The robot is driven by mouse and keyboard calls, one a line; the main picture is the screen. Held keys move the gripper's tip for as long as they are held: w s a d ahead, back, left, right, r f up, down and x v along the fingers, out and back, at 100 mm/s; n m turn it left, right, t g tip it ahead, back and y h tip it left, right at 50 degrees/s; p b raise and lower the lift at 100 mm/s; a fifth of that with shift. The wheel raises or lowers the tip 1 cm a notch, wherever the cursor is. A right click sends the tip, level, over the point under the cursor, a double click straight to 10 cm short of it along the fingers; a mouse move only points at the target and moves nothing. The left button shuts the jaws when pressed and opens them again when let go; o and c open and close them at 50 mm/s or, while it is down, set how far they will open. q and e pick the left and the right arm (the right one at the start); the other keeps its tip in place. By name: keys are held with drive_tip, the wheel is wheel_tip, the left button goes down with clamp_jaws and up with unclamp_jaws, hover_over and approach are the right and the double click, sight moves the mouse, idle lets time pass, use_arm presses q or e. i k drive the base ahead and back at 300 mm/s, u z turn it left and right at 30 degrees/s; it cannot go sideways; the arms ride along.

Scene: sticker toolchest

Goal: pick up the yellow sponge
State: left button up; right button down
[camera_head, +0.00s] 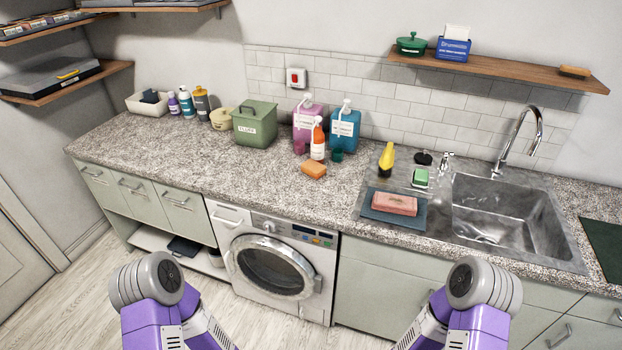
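An orange-yellow sponge (313,170) lies on the granite counter (225,170), in front of a small bottle with an orange top (318,142). It is the closest match in colour to a yellow sponge. A pink sponge (394,203) lies on a dark blue cloth (380,212) left of the sink basin. A small green sponge (421,176) sits behind it near the sink. Only purple and grey links of my two arms show at the bottom edge. Neither gripper is in view.
A pink jug (306,119), a blue jug (344,129) and a green canister (255,124) stand behind the sponge. A yellow item (387,157) and the sink (505,215) with its faucet are to the right. The counter left of the sponge is clear.

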sight(312, 168)
drive_tip(key=u, duration=1.25)
drive_tip(key=i, duration=0.85)
drive_tip(key=z, duration=2.1)
